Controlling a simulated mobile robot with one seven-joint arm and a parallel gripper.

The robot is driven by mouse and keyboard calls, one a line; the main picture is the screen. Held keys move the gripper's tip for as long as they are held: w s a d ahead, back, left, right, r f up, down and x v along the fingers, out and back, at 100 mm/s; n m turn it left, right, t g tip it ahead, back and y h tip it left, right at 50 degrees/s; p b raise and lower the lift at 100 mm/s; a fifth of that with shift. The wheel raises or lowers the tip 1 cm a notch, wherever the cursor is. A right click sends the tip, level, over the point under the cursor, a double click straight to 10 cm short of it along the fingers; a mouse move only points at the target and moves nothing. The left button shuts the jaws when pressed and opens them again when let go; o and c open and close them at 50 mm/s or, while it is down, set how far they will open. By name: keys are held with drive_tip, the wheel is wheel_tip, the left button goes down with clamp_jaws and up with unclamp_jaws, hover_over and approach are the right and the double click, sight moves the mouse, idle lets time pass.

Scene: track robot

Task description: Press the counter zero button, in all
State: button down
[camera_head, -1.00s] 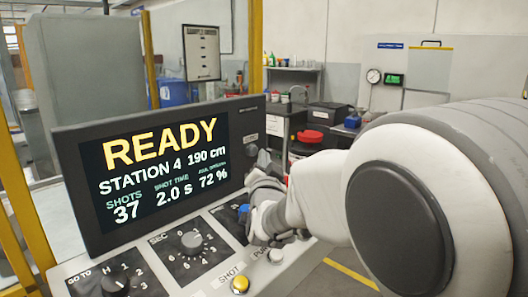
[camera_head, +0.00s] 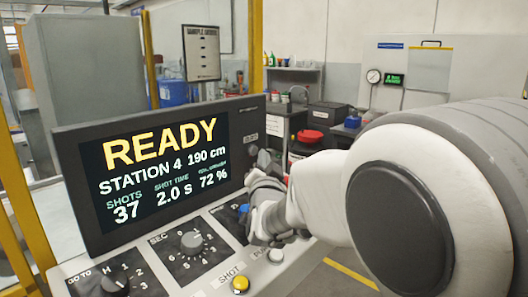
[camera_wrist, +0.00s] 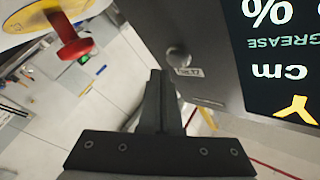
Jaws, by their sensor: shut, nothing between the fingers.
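The control panel's black display (camera_head: 150,165) reads READY, STATION 4, 190 cm, SHOTS 37, 2.0 s and 72 %. A small round grey button (camera_wrist: 178,56) with a small label beside it sits on the display's bezel in the wrist view. It also appears at the display's right edge in the head view (camera_head: 251,151). The label is too small to read. My gripper (camera_wrist: 157,74) is shut and empty, its tips close to this button, slightly left and below it in the wrist view. Contact cannot be told. In the head view my gripper (camera_head: 264,160) is beside the display's right edge.
The console below carries a SEC dial (camera_head: 192,243), a GO TO dial (camera_head: 115,286), a yellow SHOT button (camera_head: 240,284), a pale button (camera_head: 275,256) and a blue button (camera_head: 244,208). A red mushroom knob (camera_wrist: 76,46) is near my gripper. Shelves and bins stand behind.

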idle(0.4)
drive_tip(key=shift+w+a+b, duration=0.25)
drive_tip(key=shift+a+b, duration=0.05)
drive_tip(key=shift+w+a, duration=0.3)
drive_tip(key=shift+a, duration=0.1)
idle(0.7)
idle(0.4)
drive_tip(key=shift+s+d+b, duration=0.55)
drive_tip(key=shift+d+b, duration=0.15)
drive_tip(key=shift+b, duration=0.1)
drive_tip(key=shift+s+d+b, duration=0.65)
drive_tip(key=shift+s+d, duration=0.15)
drive_tip(key=shift+d, duration=0.2)
drive_tip(key=shift+s+d+b, duration=0.65)
drive_tip(key=shift+s+d, duration=0.1)
drive_tip(key=shift+d, duration=0.25)
